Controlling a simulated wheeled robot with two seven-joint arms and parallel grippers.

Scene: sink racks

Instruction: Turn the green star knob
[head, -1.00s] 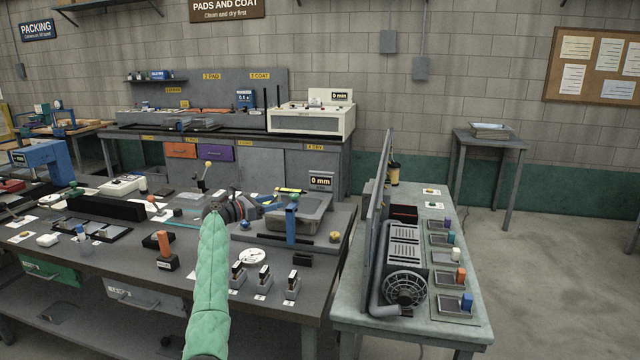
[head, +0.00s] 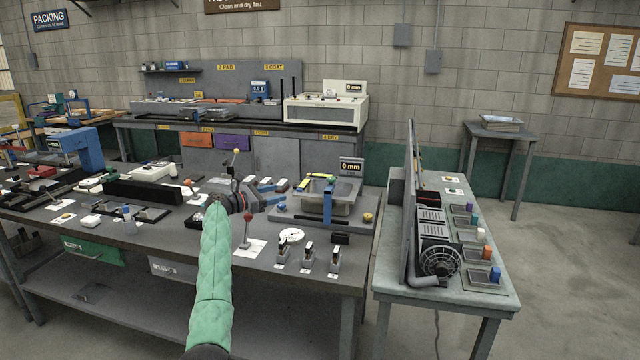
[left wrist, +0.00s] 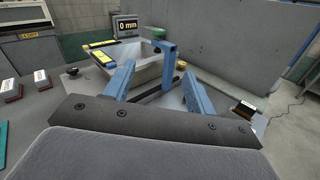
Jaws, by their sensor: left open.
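A small green knob (head: 331,177) sits on top of a blue upright post (head: 328,204) at a grey tray fixture (head: 349,193). In the left wrist view the green knob (left wrist: 159,33) shows beyond my fingers, small, and its star shape is hard to make out. My left gripper (head: 282,193) is open and empty, left of the post in the head view and apart from the knob. Its two blue fingers (left wrist: 158,82) point towards the tray fixture in the left wrist view. My right gripper is in neither view.
A yellow knob (left wrist: 188,54) is on the fixture's right. A "0 mm" display (head: 351,167) stands behind it. A red-ball lever (head: 247,216) is just below my gripper in the picture. Several small holders (head: 308,255) stand at the front edge. A side table (head: 388,270) is on the right.

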